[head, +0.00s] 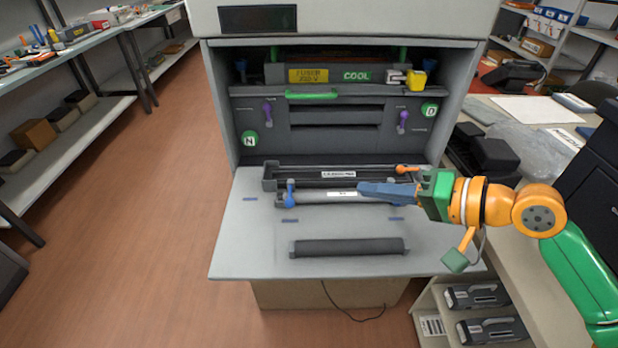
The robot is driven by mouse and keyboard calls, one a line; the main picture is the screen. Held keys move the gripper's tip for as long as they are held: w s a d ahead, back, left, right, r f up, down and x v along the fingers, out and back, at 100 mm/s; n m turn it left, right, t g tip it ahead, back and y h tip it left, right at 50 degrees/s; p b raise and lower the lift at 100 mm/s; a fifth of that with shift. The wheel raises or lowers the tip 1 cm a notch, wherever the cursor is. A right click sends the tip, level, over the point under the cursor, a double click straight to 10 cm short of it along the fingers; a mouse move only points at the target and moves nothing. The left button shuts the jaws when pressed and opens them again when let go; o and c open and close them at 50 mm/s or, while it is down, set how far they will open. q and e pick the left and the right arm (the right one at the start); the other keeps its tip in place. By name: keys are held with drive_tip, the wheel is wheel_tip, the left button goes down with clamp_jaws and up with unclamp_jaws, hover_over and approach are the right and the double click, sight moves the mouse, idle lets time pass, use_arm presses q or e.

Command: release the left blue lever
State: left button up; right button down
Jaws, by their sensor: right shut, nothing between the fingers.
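The left blue lever (290,193) stands upright at the left end of a grey unit (318,196) with a white label, on the lowered door of the printer. My right gripper (363,189) is shut and empty. Its blue-grey fingers point left over the right part of that unit, to the right of the lever and apart from it. The fingers and green wrist hide the unit's right end. My left gripper is not in view.
The printer's lowered door (245,235) holds a dark roller (348,247) at its front. An orange lever (406,169) sits just behind my right gripper. A cluttered bench (540,112) stands at the right; the left floor is clear.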

drive_tip(key=p, duration=0.2)
approach(290, 195)
drive_tip(key=w, duration=0.3)
drive_tip(key=shift+w+a+r, duration=0.15)
drive_tip(key=shift+w+a, duration=0.1)
drive_tip(key=shift+s+a+f+p, duration=0.1)
drive_tip(key=shift+a+f+p, duration=0.2)
drive_tip(key=shift+a, duration=0.25)
drive_tip(key=shift+s+a+f+p, duration=0.1)
drive_tip(key=shift+a+f+p, duration=0.1)
drive_tip(key=shift+a+f, duration=0.3)
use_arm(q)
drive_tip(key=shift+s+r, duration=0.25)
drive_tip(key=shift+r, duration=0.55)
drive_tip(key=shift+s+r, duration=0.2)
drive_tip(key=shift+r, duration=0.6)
use_arm(e)
drive_tip(key=shift+s+a+f, duration=0.15)
drive_tip(key=shift+a+f, duration=0.3)
drive_tip(key=shift+a, duration=0.15)
